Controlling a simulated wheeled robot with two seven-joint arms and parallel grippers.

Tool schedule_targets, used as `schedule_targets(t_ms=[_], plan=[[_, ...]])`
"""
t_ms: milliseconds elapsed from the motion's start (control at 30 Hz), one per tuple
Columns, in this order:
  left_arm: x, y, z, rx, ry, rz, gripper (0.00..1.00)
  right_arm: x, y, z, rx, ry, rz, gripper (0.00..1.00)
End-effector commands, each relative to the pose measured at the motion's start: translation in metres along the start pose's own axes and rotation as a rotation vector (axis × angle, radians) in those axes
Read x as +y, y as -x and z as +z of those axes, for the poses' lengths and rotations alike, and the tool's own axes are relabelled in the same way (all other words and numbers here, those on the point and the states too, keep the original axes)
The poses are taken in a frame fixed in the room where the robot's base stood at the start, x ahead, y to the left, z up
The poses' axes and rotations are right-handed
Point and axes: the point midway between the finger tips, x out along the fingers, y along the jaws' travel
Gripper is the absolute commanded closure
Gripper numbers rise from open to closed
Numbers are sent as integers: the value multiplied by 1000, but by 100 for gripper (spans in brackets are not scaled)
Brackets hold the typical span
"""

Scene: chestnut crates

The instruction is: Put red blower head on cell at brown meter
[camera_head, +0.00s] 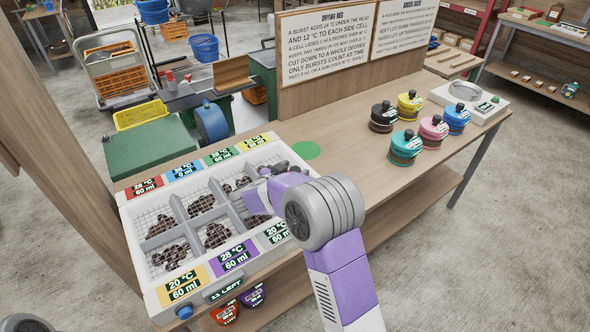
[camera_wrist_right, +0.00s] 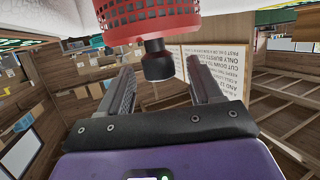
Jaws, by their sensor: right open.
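The red blower head (camera_wrist_right: 148,18), a perforated red cylinder with a black knob (camera_wrist_right: 157,62), shows at the top of the right wrist view. My right gripper (camera_wrist_right: 160,72) is open, its fingers apart on either side of the knob. In the head view my right gripper (camera_head: 262,192) is over the right part of the drying bed (camera_head: 150,222); I cannot make out the red head there. The bed has meshed cells with dark nuts and coloured meters along both long sides. I cannot pick out a brown meter; my arm partly covers the near right one (camera_head: 277,232).
Black (camera_head: 383,117), yellow (camera_head: 409,105), teal (camera_head: 405,148), pink (camera_head: 433,128) and blue (camera_head: 457,118) heads stand on the table's right, near a white scale (camera_head: 470,97). A sign board (camera_head: 325,42) stands behind. A green disc (camera_head: 306,150) marks the bare table beside the bed.

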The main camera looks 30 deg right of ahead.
Motion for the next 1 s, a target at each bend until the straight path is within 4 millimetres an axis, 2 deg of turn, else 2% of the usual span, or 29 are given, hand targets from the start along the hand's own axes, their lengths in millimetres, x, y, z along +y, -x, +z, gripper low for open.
schedule_targets(t_ms=[300, 500, 667, 1000], plan=[[7, 19, 1, 0, 0, 0, 57, -1, 70, -3, 0, 1, -5, 36], [9, 25, 1, 0, 0, 0, 57, 0, 99, -2, 1, 0, -3, 36], [10, 26, 1, 0, 0, 0, 57, 0, 106, -1, 0, 0, -1, 36], [10, 26, 1, 0, 0, 0, 57, 0, 107, 0, 1, 0, -1, 36]])
